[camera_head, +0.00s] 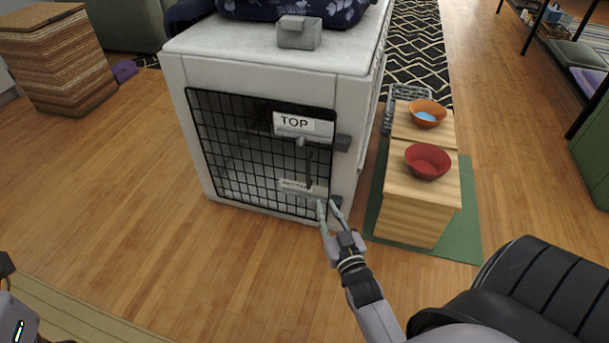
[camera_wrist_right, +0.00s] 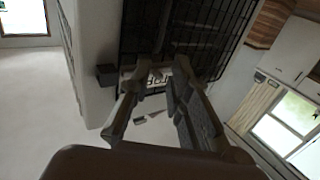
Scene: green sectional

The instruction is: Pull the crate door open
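The white crate (camera_head: 350,110) stands on the wood floor. Its black wire door (camera_head: 235,150) looks shut, flush in the front frame. A dark upright handle bar (camera_head: 308,168) sits on the door's right side, between a "TOP" label (camera_head: 294,122) and a lower label (camera_head: 297,185). My right gripper (camera_head: 329,207) is open in front of the door's lower right corner. In the right wrist view, its spread fingers (camera_wrist_right: 157,80) point at the door mesh (camera_wrist_right: 212,35), with a label between them. I cannot tell whether they touch anything.
A wooden stand (camera_head: 415,205) with a red bowl (camera_head: 428,160) and an orange bowl (camera_head: 428,113) stands right of the crate on a green mat (camera_head: 465,215). A grey block (camera_head: 298,38) and a dark blue patterned item (camera_head: 300,8) lie on top. Floor before the door is clear.

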